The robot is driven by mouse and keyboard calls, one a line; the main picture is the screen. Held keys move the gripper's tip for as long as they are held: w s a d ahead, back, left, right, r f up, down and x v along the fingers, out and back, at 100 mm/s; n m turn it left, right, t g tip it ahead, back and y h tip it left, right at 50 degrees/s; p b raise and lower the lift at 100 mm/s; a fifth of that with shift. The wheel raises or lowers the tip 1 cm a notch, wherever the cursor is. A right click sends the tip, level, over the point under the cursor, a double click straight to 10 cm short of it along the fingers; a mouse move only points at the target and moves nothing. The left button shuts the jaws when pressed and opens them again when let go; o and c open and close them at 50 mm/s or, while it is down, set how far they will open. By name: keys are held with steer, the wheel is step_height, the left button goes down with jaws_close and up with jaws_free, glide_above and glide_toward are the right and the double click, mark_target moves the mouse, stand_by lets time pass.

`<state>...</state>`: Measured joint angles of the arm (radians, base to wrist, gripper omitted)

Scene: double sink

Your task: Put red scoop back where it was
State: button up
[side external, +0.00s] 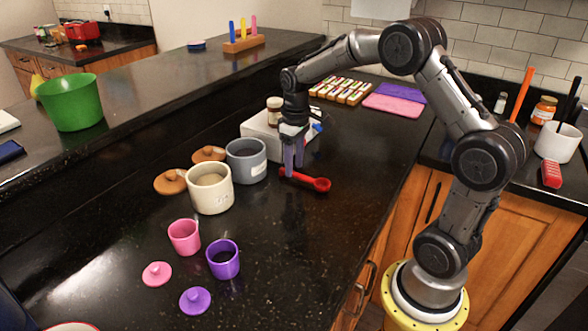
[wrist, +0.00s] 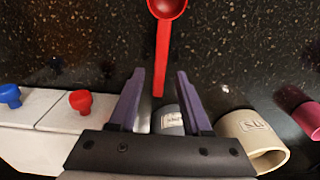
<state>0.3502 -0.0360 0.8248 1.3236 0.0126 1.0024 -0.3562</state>
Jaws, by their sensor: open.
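The red scoop (side external: 318,184) lies flat on the black counter, its round bowl to the right and its handle reaching left to my gripper (side external: 293,165). In the wrist view the scoop (wrist: 163,50) has its bowl at the top, and the handle end sits between the tips of my open gripper (wrist: 160,85). The fingers are apart from the handle on both sides. A grey canister (side external: 246,160) and a cream canister (side external: 210,188) stand open to the left of my gripper. A white box (side external: 262,128) is just behind it, partly hidden by the gripper.
A pink cup (side external: 184,237) and a purple cup (side external: 223,260) stand at the front, with their lids beside them. Brown lids (side external: 170,182) lie left of the canisters. Purple and pink mats (side external: 392,104) lie farther back. The counter right of the scoop is clear.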

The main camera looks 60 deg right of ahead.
mark_target(295, 173)
step_height(295, 173, up, 10)
steer(key=s+a+r+t, duration=0.2)
steer(key=s+a+r, duration=0.4)
steer(key=s+a, duration=0.25)
steer(key=s+a+f+t, duration=0.1)
steer(key=s+a+f, duration=0.1)
steer(key=s, duration=0.5)
steer(key=s+a+f+t, duration=0.1)
steer(key=s+a+t, duration=0.1)
steer(key=s, duration=0.5)
steer(key=shift+a+f, duration=0.4)
steer(key=shift+a, duration=0.35)
